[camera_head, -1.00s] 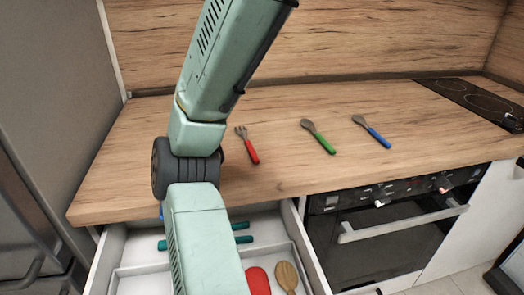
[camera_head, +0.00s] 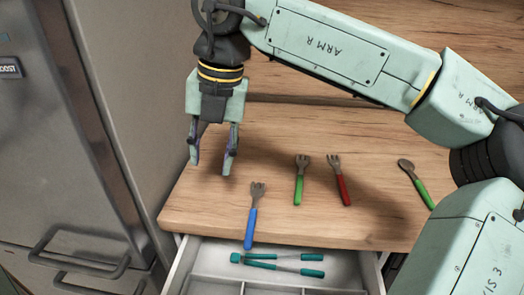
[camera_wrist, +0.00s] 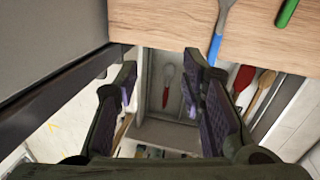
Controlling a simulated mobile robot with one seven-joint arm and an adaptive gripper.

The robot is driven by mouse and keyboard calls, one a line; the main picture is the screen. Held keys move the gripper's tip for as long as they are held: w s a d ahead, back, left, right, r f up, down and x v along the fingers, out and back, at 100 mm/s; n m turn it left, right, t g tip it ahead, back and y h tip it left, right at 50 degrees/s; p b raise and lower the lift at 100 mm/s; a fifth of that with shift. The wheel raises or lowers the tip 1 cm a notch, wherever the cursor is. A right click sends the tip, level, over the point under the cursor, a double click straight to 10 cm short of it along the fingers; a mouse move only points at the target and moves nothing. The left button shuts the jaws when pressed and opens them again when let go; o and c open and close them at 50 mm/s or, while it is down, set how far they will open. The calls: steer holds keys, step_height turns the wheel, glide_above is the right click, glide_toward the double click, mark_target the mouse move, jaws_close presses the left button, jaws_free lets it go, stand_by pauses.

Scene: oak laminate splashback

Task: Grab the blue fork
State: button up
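The blue fork (camera_head: 252,222) lies near the front edge of the wooden counter, tines pointing away and the end of its blue handle at the edge above the open drawer. In the wrist view its blue handle (camera_wrist: 215,48) shows at the top, right of the fingers, with the tines out of frame. My gripper (camera_head: 212,165) is open and empty, fingers pointing down, left of and behind the fork in the head view.
A green fork (camera_head: 300,180), a red fork (camera_head: 340,182) and a green spoon (camera_head: 415,183) lie to the right on the counter. The drawer (camera_head: 205,284) below is open, with teal-handled tongs (camera_head: 285,264) inside. A fridge (camera_head: 60,150) stands close at left.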

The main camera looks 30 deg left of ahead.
steer(key=m+h, duration=0.1)
steer(key=h, duration=0.1)
glide_above(254, 205)
step_height(254, 205, down, 4)
steer(key=r, duration=0.1)
steer(key=shift+t, duration=0.4)
steer(key=f+b, duration=0.4)
steer(key=f, duration=0.1)
steer(key=shift+s+a+f, duration=0.15)
steer(key=shift+a+f, duration=0.05)
steer(key=shift+f, duration=0.05)
steer(key=f+b, duration=0.3)
steer(key=f, duration=0.2)
steer(key=shift+d+f, duration=0.15)
steer(key=shift+d, duration=0.05)
steer(key=shift+c, duration=0.2)
jaws_close()
